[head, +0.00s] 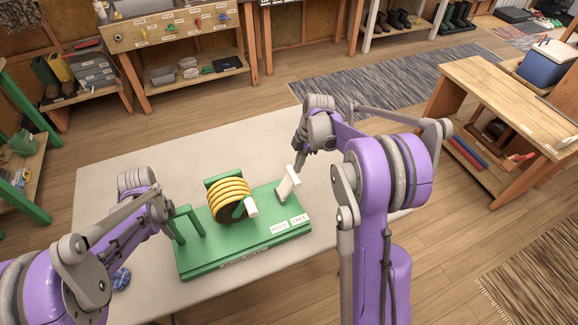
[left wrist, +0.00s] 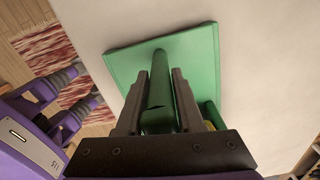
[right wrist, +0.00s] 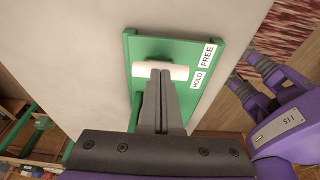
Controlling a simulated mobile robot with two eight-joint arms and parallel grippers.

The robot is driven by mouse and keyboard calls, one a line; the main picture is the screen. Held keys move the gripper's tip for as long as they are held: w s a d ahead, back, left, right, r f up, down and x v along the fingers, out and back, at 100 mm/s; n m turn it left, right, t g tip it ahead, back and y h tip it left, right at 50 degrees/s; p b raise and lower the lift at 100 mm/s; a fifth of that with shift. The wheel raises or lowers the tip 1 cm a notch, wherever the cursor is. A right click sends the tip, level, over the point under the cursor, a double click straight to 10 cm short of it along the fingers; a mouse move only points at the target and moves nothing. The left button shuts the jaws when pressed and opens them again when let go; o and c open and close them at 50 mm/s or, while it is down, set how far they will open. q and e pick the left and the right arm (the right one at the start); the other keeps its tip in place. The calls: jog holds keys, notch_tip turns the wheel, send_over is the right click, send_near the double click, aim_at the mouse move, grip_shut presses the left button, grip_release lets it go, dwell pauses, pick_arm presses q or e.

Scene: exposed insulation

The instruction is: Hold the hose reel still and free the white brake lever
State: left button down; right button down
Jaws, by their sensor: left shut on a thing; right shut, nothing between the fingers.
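The hose reel, a yellow coiled hose (head: 229,197) on a green base (head: 230,259), stands on the pale table. My left gripper (left wrist: 160,98) is shut on the green bar handle (left wrist: 160,82) at the base's left end. The white brake lever (head: 288,184) rises at the base's right end, tilted, behind labels reading HOLD and FREE (head: 299,219). In the right wrist view the lever (right wrist: 146,70) lies crosswise at my right gripper (right wrist: 160,80), which is shut and empty. Its fingertips appear at the lever; contact cannot be told. A white crank grip (head: 251,207) is beside the coil.
The pale table (head: 120,190) is clear to the left of and behind the reel. A blue round object (head: 121,279) lies near its front left. A wooden bench (head: 510,105) with a blue cooler (head: 546,62) stands at the right.

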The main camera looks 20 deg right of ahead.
jog(key=shift+r, duration=0.25)
pick_arm(q)
jog(key=shift+d, duration=0.1)
pick_arm(e)
jog(key=d+r, duration=0.6)
jog(key=d, duration=0.1)
jog(key=shift+d, duration=0.3)
jog(key=shift+r, duration=0.1)
pick_arm(q)
jog(key=shift+c, duration=2.3)
grip_release()
pick_arm(e)
jog(key=shift+w, duration=0.1)
